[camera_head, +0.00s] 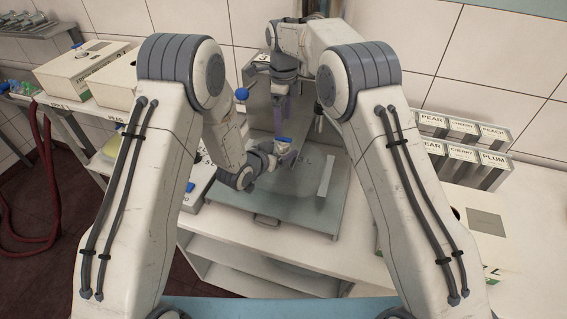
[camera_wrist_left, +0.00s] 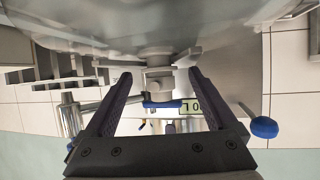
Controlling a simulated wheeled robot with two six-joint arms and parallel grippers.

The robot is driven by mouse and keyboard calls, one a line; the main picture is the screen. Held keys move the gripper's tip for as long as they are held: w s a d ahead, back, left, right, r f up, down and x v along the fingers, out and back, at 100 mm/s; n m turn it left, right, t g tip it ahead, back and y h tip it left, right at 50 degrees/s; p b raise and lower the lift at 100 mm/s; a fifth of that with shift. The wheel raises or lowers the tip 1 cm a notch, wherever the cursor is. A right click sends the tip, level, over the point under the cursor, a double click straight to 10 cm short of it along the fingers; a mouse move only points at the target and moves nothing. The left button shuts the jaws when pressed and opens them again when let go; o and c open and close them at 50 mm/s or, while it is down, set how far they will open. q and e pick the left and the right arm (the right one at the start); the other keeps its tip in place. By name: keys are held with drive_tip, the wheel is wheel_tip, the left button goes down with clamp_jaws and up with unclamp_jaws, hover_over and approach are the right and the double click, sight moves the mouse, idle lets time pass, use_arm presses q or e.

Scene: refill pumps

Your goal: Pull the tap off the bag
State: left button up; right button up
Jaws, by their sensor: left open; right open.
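The bag (camera_wrist_left: 110,22), a shiny translucent grey sheet, fills the top of the left wrist view. The grey tap (camera_wrist_left: 158,84) sits at its edge, with a blue part on its far side. My left gripper (camera_wrist_left: 159,75) is open, its two dark fingers on either side of the tap with gaps showing. In the head view, my left gripper (camera_head: 268,158) is low over the grey tray, beside a small blue-topped piece (camera_head: 283,143). My right gripper (camera_head: 281,112) points down above it, its purple fingers open. The bag is mostly hidden in the head view.
A metal stand with a blue-knobbed lever (camera_head: 241,94) rises behind my left gripper. The grey tray (camera_head: 310,215) has a free front area. White boxes (camera_head: 88,68) stand at left; labelled boxes (camera_head: 463,155) stand at right.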

sight(284, 138)
use_arm(q)
clamp_jaws()
use_arm(e)
drive_tip(key=shift+o, duration=0.7)
drive_tip(key=n, duration=0.1)
drive_tip(key=r+n, duration=0.1)
drive_tip(key=n, duration=0.1)
drive_tip(key=shift+s+n, duration=0.15)
drive_tip(key=shift+n, duration=0.15)
wheel_tip(284, 138, down, 9)
drive_tip(key=n+t, duration=0.1)
drive_tip(key=n, duration=1.3)
drive_tip(key=shift+r+n+t, duration=0.2)
drive_tip(key=shift+n+t, duration=0.1)
drive_tip(key=shift+t, duration=0.1)
